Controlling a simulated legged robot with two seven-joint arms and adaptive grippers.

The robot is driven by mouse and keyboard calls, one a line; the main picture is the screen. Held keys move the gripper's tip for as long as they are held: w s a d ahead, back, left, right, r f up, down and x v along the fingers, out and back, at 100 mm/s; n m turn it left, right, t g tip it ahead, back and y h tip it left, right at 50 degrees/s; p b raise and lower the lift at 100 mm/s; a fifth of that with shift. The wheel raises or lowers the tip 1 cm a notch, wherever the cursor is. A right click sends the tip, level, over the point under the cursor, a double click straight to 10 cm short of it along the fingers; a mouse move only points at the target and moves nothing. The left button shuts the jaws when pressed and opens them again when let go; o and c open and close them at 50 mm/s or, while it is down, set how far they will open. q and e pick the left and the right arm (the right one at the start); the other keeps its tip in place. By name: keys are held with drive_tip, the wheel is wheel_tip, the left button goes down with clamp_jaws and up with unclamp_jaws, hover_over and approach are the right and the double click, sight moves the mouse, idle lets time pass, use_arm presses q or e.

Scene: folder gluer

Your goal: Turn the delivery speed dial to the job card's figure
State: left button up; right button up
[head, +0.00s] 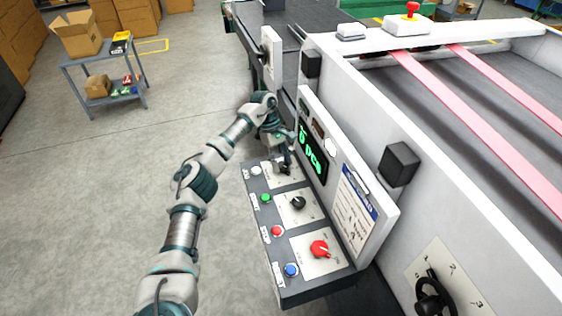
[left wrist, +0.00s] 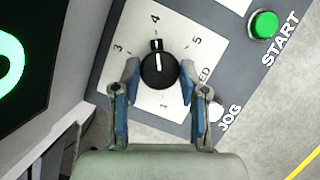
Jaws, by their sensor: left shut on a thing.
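The delivery speed dial (left wrist: 159,70) is a round black knob on a white scale plate (left wrist: 207,50) numbered around its edge. Its white mark points up, close to the 4. My left gripper (left wrist: 160,80) has one finger on each side of the knob and is shut on it. In the head view my left gripper (head: 284,160) is at the far end of the control panel and mostly covers the dial. The job card (head: 355,214) is clipped to the white upright panel; its writing is too small to read. My right gripper is not in view.
The control panel (head: 250,188) also carries a black knob (head: 298,202), a red knob (head: 320,248), a green START button (head: 266,198) and a blue button (head: 291,270). A green-lit display (head: 312,156) stands beside my gripper.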

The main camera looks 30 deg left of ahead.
use_arm(q)
drive_tip(key=shift+f, duration=0.25)
drive_tip(key=o, duration=1.1)
drive_tip(key=shift+w+a, duration=0.1)
drive_tip(key=shift+w, duration=0.05)
drive_tip(key=shift+r, duration=0.1)
drive_tip(key=v, duration=0.6)
drive_tip(key=shift+w, duration=0.15)
drive_tip(key=shift+a+r, duration=0.35)
drive_tip(key=shift+r, duration=0.2)
